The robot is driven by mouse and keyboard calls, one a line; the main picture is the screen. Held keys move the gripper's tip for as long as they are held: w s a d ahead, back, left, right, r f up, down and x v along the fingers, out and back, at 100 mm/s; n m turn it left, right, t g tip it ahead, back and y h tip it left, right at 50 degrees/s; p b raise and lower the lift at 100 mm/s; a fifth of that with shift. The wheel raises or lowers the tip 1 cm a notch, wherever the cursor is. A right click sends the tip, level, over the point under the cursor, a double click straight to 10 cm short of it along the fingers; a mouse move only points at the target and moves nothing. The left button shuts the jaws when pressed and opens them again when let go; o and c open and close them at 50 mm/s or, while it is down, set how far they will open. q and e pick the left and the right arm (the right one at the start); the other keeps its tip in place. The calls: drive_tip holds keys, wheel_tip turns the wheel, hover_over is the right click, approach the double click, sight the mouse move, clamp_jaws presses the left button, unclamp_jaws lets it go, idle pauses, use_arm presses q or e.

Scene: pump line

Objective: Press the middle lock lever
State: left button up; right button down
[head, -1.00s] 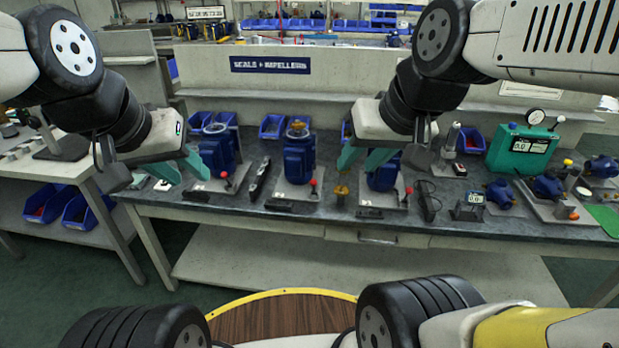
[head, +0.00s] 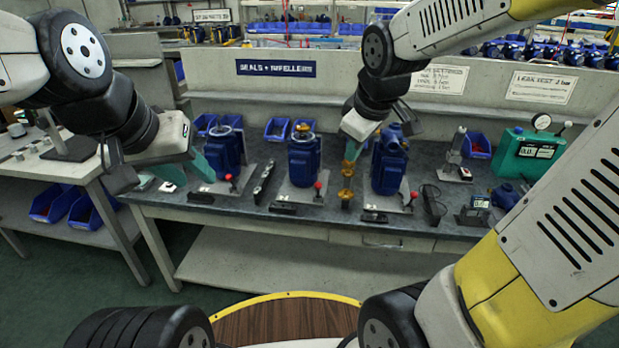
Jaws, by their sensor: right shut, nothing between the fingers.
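Three blue pumps stand on grey plates along the bench, each with a red-knobbed lever at its front right. The middle lock lever (head: 318,186) stands upright beside the middle pump (head: 303,160), with nothing touching it. The left lever (head: 229,178) and right lever (head: 413,195) also show. My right gripper (head: 351,149) is shut and empty, pointing down between the middle and right pumps (head: 389,165), to the right of and above the middle lever. Its fingertips are hard to make out against a brass-coloured part (head: 347,185). My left gripper (head: 172,172) is open and empty, left of the left pump (head: 224,150).
Small black blocks (head: 283,209) lie along the bench's front edge. Blue bins (head: 278,130) stand behind. A green test case (head: 530,150) stands at the right.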

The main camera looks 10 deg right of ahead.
drive_tip(key=w+a+f+n+h, duration=0.1)
drive_tip(key=w+a+f+n, duration=0.3)
drive_tip(key=w+f+n, duration=0.5)
drive_tip(key=w+a+f+n+h, duration=0.1)
drive_tip(key=w+a+f+n, duration=0.3)
drive_tip(key=w+f+n, duration=0.5)
wheel_tip(320, 180, down, 3)
drive_tip(key=n, duration=0.3)
drive_tip(key=shift+w+n+h, duration=0.2)
drive_tip(key=shift+n+h, duration=0.1)
drive_tip(key=shift+h, duration=0.1)
drive_tip(key=shift+f, duration=0.1)
drive_tip(key=w+d+f, duration=0.3)
drive_tip(key=w+f, duration=0.4)
drive_tip(key=f, duration=0.1)
drive_tip(key=shift+w, duration=0.3)
drive_tip(key=shift+d+r+g, duration=0.1)
drive_tip(key=shift+d+g, duration=0.1)
drive_tip(key=shift+g, duration=0.1)
drive_tip(key=shift+w, duration=0.15)
